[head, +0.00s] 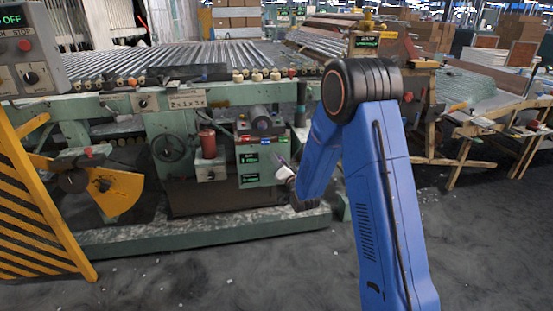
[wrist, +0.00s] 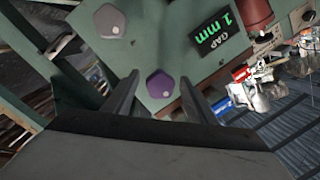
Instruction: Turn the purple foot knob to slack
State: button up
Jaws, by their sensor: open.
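The purple foot knob (wrist: 160,84) is a five-sided knob with a small pale dot near its lower edge, on a green panel (wrist: 150,50) in the wrist view. My gripper (wrist: 160,79) is open, with one dark finger to the left and one to the right of the knob. The fingers look apart from it, and I cannot tell how far their tips are from the panel. In the head view my gripper (head: 283,166) is at the right side of the machine's lower panel (head: 255,178). I cannot make out the knob surely there.
A grey five-sided knob (wrist: 110,22) sits up and left of the purple one. A display (wrist: 213,35) reading "GAP 1 mm" is to the right, beside a red cylinder (wrist: 254,14). A yellow striped guard (head: 35,205) stands at left. Floor in front is clear.

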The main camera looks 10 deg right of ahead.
jog(key=shift+w, duration=0.3)
jog(key=c, duration=1.1)
jog(key=shift+o, duration=0.2)
